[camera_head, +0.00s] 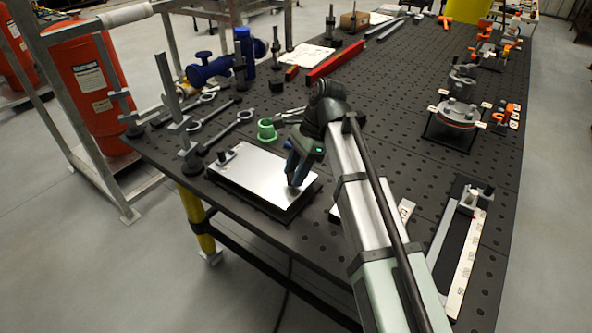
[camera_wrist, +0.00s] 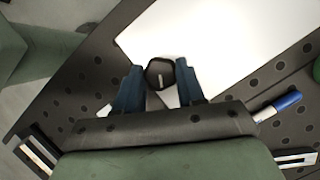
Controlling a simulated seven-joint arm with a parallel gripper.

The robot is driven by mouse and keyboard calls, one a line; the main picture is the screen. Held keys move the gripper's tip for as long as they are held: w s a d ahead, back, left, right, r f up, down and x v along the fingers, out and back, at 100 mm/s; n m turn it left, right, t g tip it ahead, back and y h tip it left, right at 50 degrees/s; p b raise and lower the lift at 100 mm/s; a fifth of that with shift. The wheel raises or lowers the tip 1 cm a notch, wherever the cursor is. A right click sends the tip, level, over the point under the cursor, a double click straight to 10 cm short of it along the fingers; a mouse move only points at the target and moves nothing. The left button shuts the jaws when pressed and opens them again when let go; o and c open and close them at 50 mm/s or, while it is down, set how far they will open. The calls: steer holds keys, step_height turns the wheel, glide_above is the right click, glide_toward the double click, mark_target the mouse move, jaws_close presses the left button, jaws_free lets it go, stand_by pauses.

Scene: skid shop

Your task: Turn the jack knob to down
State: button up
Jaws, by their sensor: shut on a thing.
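The jack knob (camera_wrist: 161,73) is black and faceted, with a pale line on its face. The line runs nearly up and down in the wrist view. My gripper (camera_wrist: 159,80) has its blue fingers on either side of the knob and is shut on it. The knob sits by the edge of a bright flat plate (camera_wrist: 205,35). In the head view the plate (camera_head: 255,172) lies near the table's left front edge. My gripper (camera_head: 296,178) points down at its right end there, and hides the knob.
The black perforated table (camera_head: 400,100) carries a green ring (camera_head: 266,129), a blue pipe fitting (camera_head: 215,70) and a red bar (camera_head: 336,62) beyond the plate. Steel posts (camera_head: 169,90) stand to the left. A blue-capped marker (camera_wrist: 285,103) lies to the right in the wrist view.

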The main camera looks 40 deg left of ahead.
steer(key=shift+w+a+r+n, duration=0.1)
steer(key=shift+a+n, duration=0.15)
steer(key=shift+n, duration=0.25)
steer(key=o, duration=0.8)
steer(key=shift+c, duration=0.2)
steer(key=shift+o, duration=1.4)
steer(key=shift+d, duration=0.1)
steer(key=shift+d, duration=0.1)
